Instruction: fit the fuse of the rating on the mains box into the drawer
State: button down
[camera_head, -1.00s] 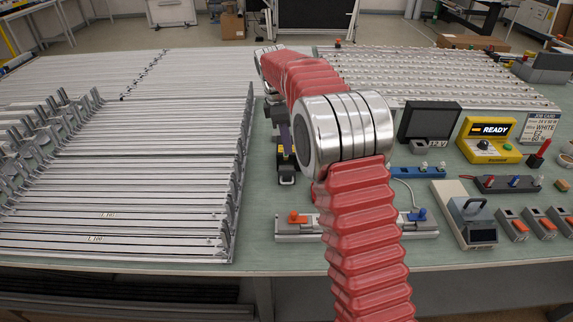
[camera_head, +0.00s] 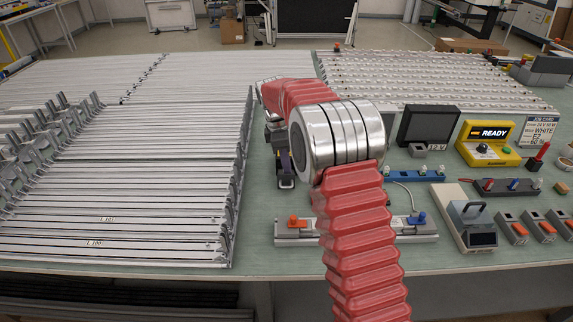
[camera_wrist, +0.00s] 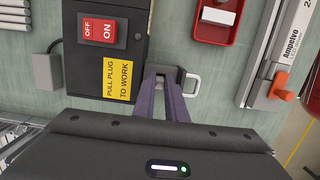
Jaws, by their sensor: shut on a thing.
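The black mains box (camera_wrist: 108,45) is in the wrist view at upper left, with a red OFF/ON switch (camera_wrist: 103,29) and a yellow PULL PLUG TO WORK label (camera_wrist: 104,85). No fuse rating is readable on it. My gripper (camera_wrist: 167,80) has its purple fingers at the box's right side, shut on a small dark grey piece with a pale loop handle (camera_wrist: 191,84). I cannot tell for sure whether this piece is the fuse drawer. No loose fuse is clearly seen. In the head view my arm hides much of this spot.
A red tray (camera_wrist: 215,32) lies right of the box in the wrist view, and a rail with an orange clip (camera_wrist: 279,86) is farther right. A small grey block (camera_wrist: 42,68) is at left. Aluminium rails (camera_head: 120,180) fill the bench's left. A yellow READY unit (camera_head: 487,142) stands at right.

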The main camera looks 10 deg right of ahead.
jog(key=c, duration=2.1)
grip_release()
jog(key=shift+r, duration=0.15)
jog(key=r, duration=0.4)
jog(key=a+r, duration=0.1)
jog(key=r, duration=0.6)
jog(key=shift+w+a+r, duration=0.15)
jog(key=shift+a+r, duration=0.2)
jog(key=shift+a, duration=0.05)
